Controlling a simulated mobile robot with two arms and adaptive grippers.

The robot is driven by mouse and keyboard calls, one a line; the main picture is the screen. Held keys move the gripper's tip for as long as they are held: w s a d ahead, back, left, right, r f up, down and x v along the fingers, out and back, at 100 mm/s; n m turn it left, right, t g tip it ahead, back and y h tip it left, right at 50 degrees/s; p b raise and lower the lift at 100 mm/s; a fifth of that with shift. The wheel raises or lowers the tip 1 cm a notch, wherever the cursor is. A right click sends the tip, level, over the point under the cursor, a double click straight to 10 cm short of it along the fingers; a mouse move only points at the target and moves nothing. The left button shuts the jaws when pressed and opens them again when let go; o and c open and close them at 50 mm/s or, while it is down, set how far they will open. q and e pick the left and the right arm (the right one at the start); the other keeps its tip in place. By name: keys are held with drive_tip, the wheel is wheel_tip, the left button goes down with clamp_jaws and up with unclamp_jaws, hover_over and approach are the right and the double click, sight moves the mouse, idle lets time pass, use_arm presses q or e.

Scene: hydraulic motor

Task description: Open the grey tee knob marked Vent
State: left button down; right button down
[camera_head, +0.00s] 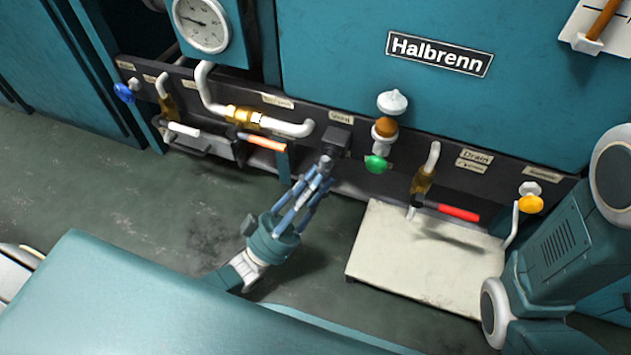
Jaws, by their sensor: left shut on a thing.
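The Vent label (341,117) is on the dark panel of the teal machine, near the middle of the view. A dark valve block (334,139) sits just below it. My left gripper (326,164) reaches up to this block, its blue-grey fingers drawn together. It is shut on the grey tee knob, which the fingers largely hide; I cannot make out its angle. My right gripper is out of view; only links of my right arm show at the right edge.
A green knob (376,164) sits close to the right of the vent valve. An orange-handled lever (263,142) is to its left. A red-handled drain lever (451,210) and a yellow knob (530,203) are further right. A pale plate (420,265) lies below.

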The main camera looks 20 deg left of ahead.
use_arm(q)
drive_tip(key=shift+w+a+r, duration=0.15)
drive_tip(key=shift+w+r, duration=0.05)
drive_tip(key=shift+w, duration=0.15)
drive_tip(key=c, duration=1.5)
unclamp_jaws()
drive_tip(key=shift+s+f, duration=0.15)
drive_tip(key=shift+f, duration=0.05)
drive_tip(key=s+a+f, duration=0.1)
drive_tip(key=s+a, duration=0.2)
drive_tip(key=s, duration=0.1)
drive_tip(key=s+a+f, duration=0.1)
drive_tip(key=s+a, duration=0.1)
drive_tip(key=s, duration=0.2)
drive_tip(key=s+a+f, duration=0.1)
drive_tip(key=s+a, duration=0.2)
drive_tip(key=s, duration=0.1)
drive_tip(key=shift+s+a+f, duration=0.1)
drive_tip(key=shift+s+a, duration=0.2)
drive_tip(key=shift+a, duration=0.05)
